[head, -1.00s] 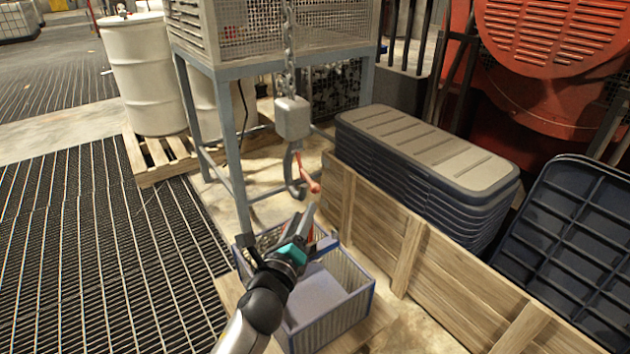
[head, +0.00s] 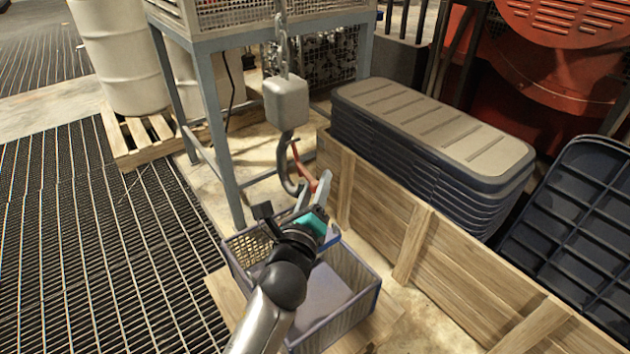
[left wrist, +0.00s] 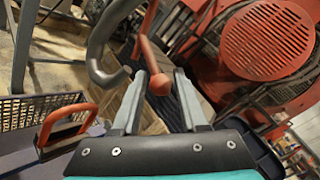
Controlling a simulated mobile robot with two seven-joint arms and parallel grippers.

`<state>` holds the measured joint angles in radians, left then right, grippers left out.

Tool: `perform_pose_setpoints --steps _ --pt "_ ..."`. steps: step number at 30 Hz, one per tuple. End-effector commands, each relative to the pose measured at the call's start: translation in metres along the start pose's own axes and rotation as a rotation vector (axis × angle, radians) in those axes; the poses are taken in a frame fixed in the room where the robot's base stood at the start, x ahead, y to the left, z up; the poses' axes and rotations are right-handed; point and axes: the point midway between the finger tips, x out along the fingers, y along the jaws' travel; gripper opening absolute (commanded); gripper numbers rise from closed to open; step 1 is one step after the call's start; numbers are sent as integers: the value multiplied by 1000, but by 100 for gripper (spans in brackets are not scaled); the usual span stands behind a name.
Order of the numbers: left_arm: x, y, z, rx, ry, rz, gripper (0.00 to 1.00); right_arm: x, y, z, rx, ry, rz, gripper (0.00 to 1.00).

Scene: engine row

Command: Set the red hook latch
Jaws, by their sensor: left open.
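The red hook latch (head: 309,178) hangs at the mouth of a grey hook (head: 284,160) under a grey block (head: 286,101) on a chain. Its lower end stands out from the hook's opening. In the left wrist view the latch (left wrist: 150,62) ends in a round red knob, which appears between the fingertips; I cannot tell whether they touch it. The hook (left wrist: 98,48) curves to its left there. My left gripper (head: 314,187) is open just below and beside the latch; its jaws also show in the left wrist view (left wrist: 159,78). My right gripper is not in view.
A blue-rimmed crate (head: 366,304) stands below my left gripper. A red handle (left wrist: 66,128) shows at lower left in the left wrist view. A wooden barrier (head: 440,258) and stacked dark lids (head: 430,140) stand right. A grey frame (head: 222,150) stands behind the hook.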

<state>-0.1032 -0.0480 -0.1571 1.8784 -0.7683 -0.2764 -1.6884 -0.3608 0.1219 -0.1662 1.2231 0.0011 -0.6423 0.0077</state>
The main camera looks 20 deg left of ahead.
Motion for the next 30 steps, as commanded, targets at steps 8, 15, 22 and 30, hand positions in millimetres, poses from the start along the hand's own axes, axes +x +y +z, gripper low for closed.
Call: perform_pose_setpoints --steps 8,15,22,30 --pt "0 0 0 0 0 0 38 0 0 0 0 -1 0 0" --pt "0 0 0 0 0 0 11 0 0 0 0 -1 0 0" --pt "0 0 0 0 0 0 0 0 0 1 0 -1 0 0" --pt "0 0 0 1 0 0 0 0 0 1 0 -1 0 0"
